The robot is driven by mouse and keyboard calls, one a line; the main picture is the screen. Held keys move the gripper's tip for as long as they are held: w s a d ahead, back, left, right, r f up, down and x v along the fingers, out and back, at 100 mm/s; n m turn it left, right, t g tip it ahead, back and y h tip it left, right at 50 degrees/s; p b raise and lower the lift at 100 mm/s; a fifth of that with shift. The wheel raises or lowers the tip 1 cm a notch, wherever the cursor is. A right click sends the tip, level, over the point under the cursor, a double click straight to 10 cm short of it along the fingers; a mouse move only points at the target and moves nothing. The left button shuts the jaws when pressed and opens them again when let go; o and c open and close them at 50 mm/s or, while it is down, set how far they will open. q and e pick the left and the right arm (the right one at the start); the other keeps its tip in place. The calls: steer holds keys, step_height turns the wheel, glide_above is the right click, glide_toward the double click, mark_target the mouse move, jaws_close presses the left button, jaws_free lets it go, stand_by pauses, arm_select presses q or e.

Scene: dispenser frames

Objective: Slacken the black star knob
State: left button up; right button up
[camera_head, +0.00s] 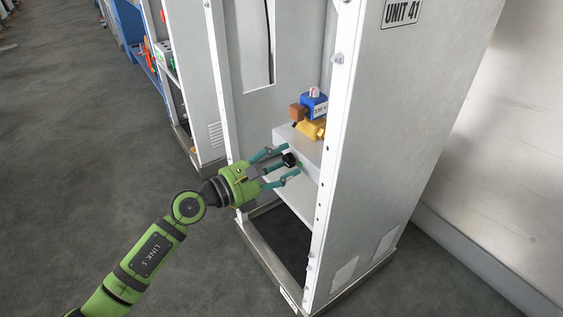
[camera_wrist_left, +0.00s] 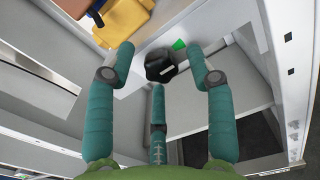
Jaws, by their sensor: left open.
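The black star knob (camera_wrist_left: 160,65) sits on the front of a light grey block inside the cabinet. It also shows in the head view (camera_head: 289,160), just ahead of my left gripper. My left gripper (camera_head: 287,165) is open, with its teal fingers spread on either side of the knob. In the wrist view the left gripper's fingers (camera_wrist_left: 163,70) stand around the knob with gaps to it. I cannot tell whether any finger touches it. A green mark (camera_wrist_left: 178,45) shows beside the knob. My right gripper is not in view.
The cabinet's front post (camera_head: 331,150) stands close to the right of the gripper. A yellow part (camera_head: 310,129), a blue box (camera_head: 314,106) and a brown block (camera_head: 297,112) stand on the block above the knob. The grey floor (camera_head: 90,130) at left is clear.

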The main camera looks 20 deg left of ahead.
arm_select(q)
jaws_close()
stand_by(0.3)
steer(key=shift+r, duration=0.1)
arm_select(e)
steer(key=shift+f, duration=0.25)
